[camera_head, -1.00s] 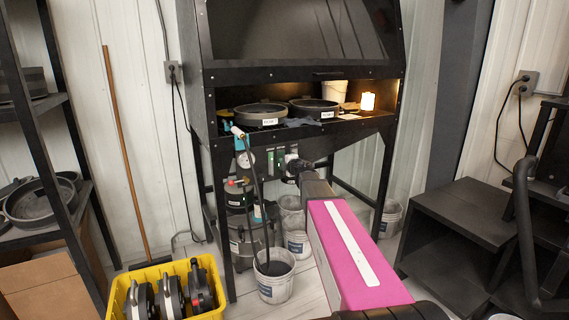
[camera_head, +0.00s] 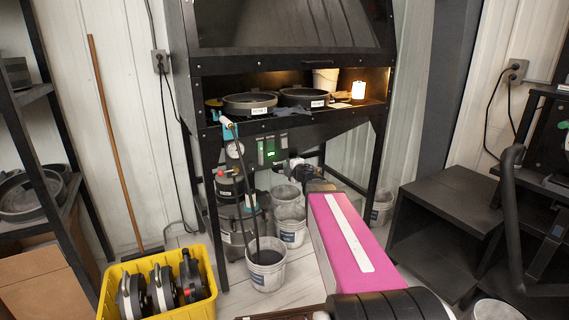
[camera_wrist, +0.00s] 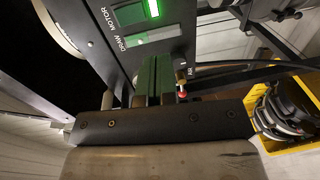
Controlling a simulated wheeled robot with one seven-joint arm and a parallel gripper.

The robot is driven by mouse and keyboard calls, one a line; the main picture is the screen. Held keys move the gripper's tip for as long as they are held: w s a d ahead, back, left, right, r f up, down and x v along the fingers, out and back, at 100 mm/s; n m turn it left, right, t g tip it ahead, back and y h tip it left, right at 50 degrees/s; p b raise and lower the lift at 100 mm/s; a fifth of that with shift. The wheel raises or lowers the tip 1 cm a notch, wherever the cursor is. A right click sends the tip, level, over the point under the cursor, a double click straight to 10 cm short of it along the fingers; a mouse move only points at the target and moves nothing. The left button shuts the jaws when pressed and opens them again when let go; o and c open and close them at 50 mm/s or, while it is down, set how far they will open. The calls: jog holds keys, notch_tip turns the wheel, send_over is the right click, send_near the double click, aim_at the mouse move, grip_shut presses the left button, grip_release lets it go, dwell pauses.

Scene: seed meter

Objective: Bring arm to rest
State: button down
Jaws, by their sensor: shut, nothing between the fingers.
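My arm, with its pink cover (camera_head: 350,245), reaches from the bottom of the head view toward the front of the black cabinet (camera_head: 290,62). My gripper is small and partly hidden at the arm's far end there, below the cabinet shelf. In the wrist view my gripper (camera_wrist: 154,72) shows green fingers, shut with nothing between them. They point toward a dark panel (camera_wrist: 112,60) labelled DRAW MOTOR, with a lit green switch (camera_wrist: 135,12). I cannot tell how far the fingertips are from the panel, but I see no clear contact.
A bucket (camera_head: 266,272) with a black hose stands left of my arm. A yellow crate (camera_head: 112,272) of dark round parts is at lower left. A black stepped stand (camera_head: 440,215) is on the right. Two round pans (camera_head: 250,103) sit on the cabinet shelf.

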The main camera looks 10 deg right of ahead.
jog(key=shift+s, duration=0.15)
jog(key=s+d+f+m+g+h, duration=0.35)
jog(key=f+m+h, duration=0.2)
jog(key=m, duration=0.25)
jog(key=s+d+f+m+g+h, duration=0.2)
jog(key=s+d+f+m+h, duration=0.15)
jog(key=f+m, duration=0.4)
jog(key=s+a+f+m+g+y, duration=0.2)
jog(key=s+a+f+m+g, duration=0.1)
jog(key=s, duration=0.5)
jog(key=s+a+f+m+g+y, duration=0.1)
jog(key=s+a+f+m+g, duration=0.2)
jog(key=s+a+f+g, duration=0.3)
jog(key=s+f+g, duration=0.1)
jog(key=s+f, duration=0.1)
jog(key=s, duration=0.1)
jog(key=shift+s+y, duration=0.15)
jog(key=shift+y, duration=0.25)
